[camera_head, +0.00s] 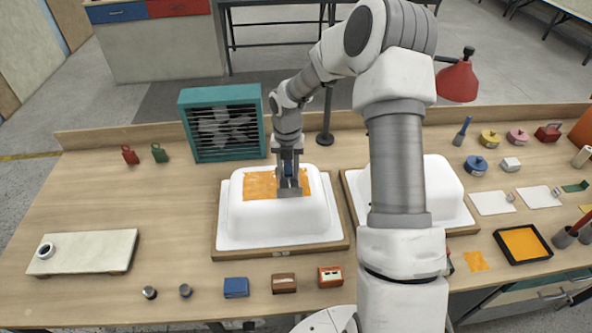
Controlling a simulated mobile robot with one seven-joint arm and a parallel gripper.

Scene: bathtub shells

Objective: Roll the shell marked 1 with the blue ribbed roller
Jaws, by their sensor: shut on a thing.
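The left white shell (255,217) sits upside down on a wooden-edged board, with an orange patch (260,187) over its top. A second white shell (440,185) stands to the right, partly hidden by my arm. I cannot read a number on either shell. My gripper (289,174) points down over the left shell, shut on a tool with a bit of blue showing between the fingers, seemingly the blue ribbed roller (289,168). The tool's lower end is over the orange patch and seems to touch it. Its ribs are too small to make out.
A teal fan (224,124) stands close behind the left shell. A red lamp (457,80) stands behind the right one. A black tray with orange (523,243), pots and small tools fill the right side. Small boxes (236,287) line the front. The table's left middle is clear.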

